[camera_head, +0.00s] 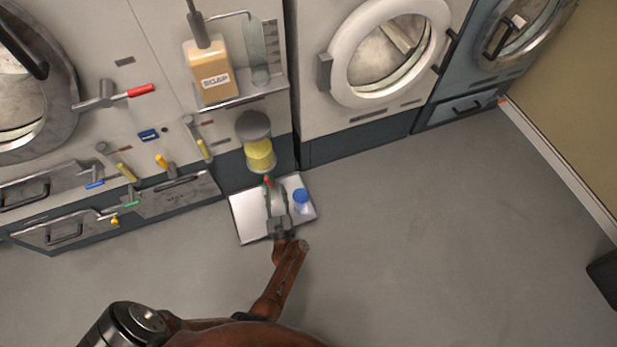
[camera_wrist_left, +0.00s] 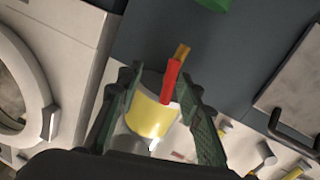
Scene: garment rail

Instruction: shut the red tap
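A red lever (camera_head: 268,181) shows small at the tip of my left gripper (camera_head: 271,187), just below a yellow container with a grey top (camera_head: 260,155). In the left wrist view a red lever (camera_wrist_left: 171,81) with a brass end lies between the spread fingers of my left gripper (camera_wrist_left: 160,85), nearer the right finger. The fingers look apart; contact with the lever cannot be told. The yellow container (camera_wrist_left: 152,116) shows behind them. Another tap with a red handle (camera_head: 140,90) sits on the left machine, far left of the gripper. My right gripper is not in view.
A pale tray (camera_head: 244,220) with a blue item (camera_head: 300,195) lies below my left gripper. A shelf (camera_head: 240,95) holds a soap bottle (camera_head: 212,75). Yellow, blue (camera_head: 95,184) and green (camera_head: 131,204) handles stand out at left.

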